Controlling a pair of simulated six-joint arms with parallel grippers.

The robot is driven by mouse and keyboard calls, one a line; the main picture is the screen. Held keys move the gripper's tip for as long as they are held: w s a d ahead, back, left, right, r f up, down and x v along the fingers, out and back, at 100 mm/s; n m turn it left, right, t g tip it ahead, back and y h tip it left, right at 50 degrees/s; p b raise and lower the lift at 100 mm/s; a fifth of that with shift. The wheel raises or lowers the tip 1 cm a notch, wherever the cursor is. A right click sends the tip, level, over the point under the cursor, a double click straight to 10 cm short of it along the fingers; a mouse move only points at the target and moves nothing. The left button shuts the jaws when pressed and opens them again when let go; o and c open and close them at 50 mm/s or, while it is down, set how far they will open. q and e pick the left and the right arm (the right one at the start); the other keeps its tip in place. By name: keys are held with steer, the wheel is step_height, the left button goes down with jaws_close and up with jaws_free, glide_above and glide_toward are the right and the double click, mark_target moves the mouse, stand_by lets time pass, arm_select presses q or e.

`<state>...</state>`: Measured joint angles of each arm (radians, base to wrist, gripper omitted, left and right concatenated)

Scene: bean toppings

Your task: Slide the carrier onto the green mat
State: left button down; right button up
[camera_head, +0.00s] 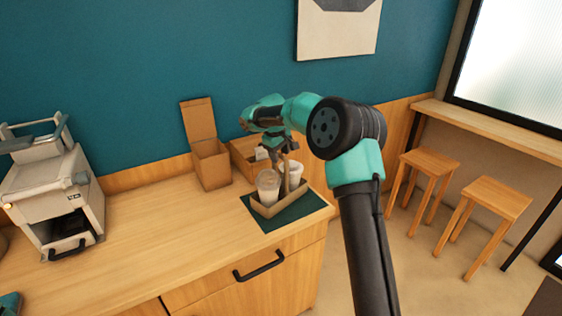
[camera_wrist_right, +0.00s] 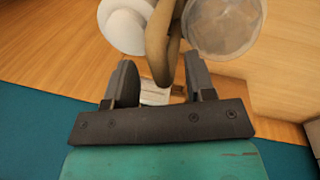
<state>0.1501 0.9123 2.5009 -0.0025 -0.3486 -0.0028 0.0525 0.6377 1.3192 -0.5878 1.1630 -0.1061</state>
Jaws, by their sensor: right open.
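The brown cardboard carrier (camera_head: 264,210) sits over the green mat (camera_head: 307,210) on the counter, with mat showing in front and to the right of it. It holds two lidded cups, the left one (camera_head: 268,187) and the right one (camera_head: 295,174). Its upright handle (camera_head: 285,178) stands between them. My right gripper (camera_head: 283,152) is at the top of the handle, pointing down. In the right wrist view my right gripper (camera_wrist_right: 161,72) is open, with the handle (camera_wrist_right: 160,45) between its fingertips.
An open cardboard box (camera_head: 212,165) and a lower wooden box (camera_head: 243,152) stand behind the carrier against the wall. A coffee machine (camera_head: 55,195) is at the left. The counter (camera_head: 165,235) between machine and mat is clear. Stools (camera_head: 430,162) stand at right.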

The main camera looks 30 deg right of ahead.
steer(key=shift+w+d+f, duration=0.1)
steer(key=shift+d+f, duration=0.1)
steer(key=shift+f, duration=0.7)
steer(key=shift+d+f, duration=0.15)
steer(key=shift+f, duration=0.7)
steer(key=shift+c, duration=0.3)
jaws_close()
